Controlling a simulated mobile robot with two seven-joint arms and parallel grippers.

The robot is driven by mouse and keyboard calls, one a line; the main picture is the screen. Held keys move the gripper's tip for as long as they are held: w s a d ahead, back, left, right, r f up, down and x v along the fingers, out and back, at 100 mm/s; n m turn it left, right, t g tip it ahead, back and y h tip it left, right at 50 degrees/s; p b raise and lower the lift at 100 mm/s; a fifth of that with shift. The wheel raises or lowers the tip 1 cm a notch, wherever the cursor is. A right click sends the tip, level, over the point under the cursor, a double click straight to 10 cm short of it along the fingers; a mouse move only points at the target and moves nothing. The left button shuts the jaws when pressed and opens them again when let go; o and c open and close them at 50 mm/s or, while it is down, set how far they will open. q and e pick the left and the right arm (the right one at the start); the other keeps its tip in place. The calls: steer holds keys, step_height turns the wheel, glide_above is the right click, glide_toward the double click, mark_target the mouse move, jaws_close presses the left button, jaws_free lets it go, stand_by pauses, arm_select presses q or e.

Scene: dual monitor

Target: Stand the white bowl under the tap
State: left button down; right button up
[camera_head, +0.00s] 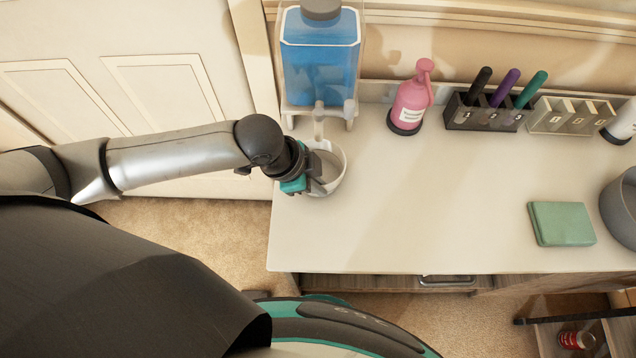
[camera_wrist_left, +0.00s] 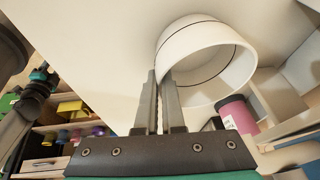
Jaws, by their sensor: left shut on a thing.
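The white bowl (camera_head: 339,167) is at the left end of the counter, just in front of and below the tap (camera_head: 318,118) of the dispenser with blue liquid (camera_head: 320,55). My left gripper (camera_head: 314,180) is shut on the bowl's near-left wall. In the left wrist view the fingers (camera_wrist_left: 166,100) close on the rim of the bowl (camera_wrist_left: 205,65), which has a thin dark line around it. I cannot tell whether the bowl's base touches the counter. What looks like part of my right arm shows dark and teal in the left wrist view, its fingers unclear.
A pink bottle (camera_head: 410,100), a dark holder (camera_head: 487,112) with coloured handles and a pale rack (camera_head: 570,115) line the counter's back. A green block (camera_head: 561,223) and a grey round container (camera_head: 622,208) are at right. The middle of the counter (camera_head: 440,200) is clear.

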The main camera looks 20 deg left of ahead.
arm_select(q)
steer(key=shift+f, duration=0.1)
steer(key=c, duration=1)
jaws_free()
steer(key=shift+p+v, duration=1.85)
steer(key=shift+v, duration=4.3)
